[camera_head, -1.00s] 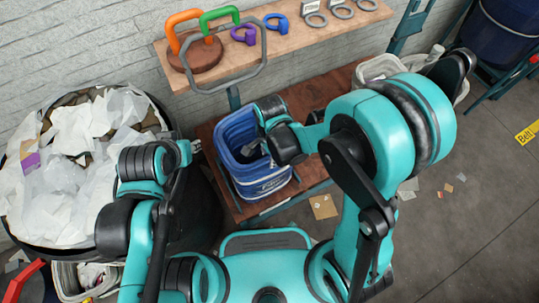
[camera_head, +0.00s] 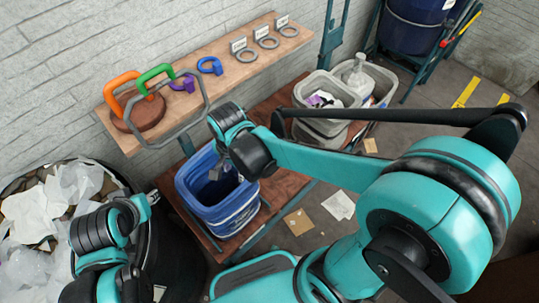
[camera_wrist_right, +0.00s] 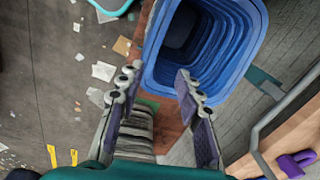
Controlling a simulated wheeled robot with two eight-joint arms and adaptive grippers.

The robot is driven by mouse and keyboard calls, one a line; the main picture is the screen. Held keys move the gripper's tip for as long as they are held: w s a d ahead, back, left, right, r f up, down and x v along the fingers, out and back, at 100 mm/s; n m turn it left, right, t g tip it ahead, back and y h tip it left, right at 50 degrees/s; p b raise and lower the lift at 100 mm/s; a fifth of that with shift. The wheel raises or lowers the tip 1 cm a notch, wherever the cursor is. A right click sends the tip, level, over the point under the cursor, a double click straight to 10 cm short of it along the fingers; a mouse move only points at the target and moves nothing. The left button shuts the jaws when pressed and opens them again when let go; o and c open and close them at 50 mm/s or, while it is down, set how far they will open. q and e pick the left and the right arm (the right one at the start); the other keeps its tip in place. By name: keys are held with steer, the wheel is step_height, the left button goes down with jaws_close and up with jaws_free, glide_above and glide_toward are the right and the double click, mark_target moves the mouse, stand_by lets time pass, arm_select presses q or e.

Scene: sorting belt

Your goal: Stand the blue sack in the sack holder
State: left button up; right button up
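The blue sack (camera_head: 232,212) stands upright with its mouth open on a brown bench. In the right wrist view its open mouth (camera_wrist_right: 205,45) is ahead of the fingers, and inner blue layers show. My right gripper (camera_wrist_right: 160,82) is open, its two fingers apart and nothing held between them. In the head view the right gripper (camera_head: 222,165) is over the back of the sack's mouth. A grey angular ring (camera_head: 165,143), perhaps the sack holder, juts from the shelf behind the sack. My left gripper (camera_head: 152,197) is left of the sack; its fingers are too small to read.
The wooden shelf (camera_head: 215,60) carries orange, green, purple and blue handled pieces and grey rings. A large bin of white scraps (camera_head: 50,205) is at left. Paper scraps lie on the floor.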

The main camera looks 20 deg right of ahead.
arm_select(q)
steer(key=shift+s, duration=0.1)
arm_select(e)
steer(key=s+d+r+n+t, duration=0.4)
steer(key=d+r+n+t, duration=0.2)
steer(key=d+n, duration=0.5)
step_height(320, 180, up, 2)
steer(key=shift+s+d+r+n, duration=0.2)
steer(key=shift+d+n, duration=0.1)
steer(key=shift+d, duration=0.15)
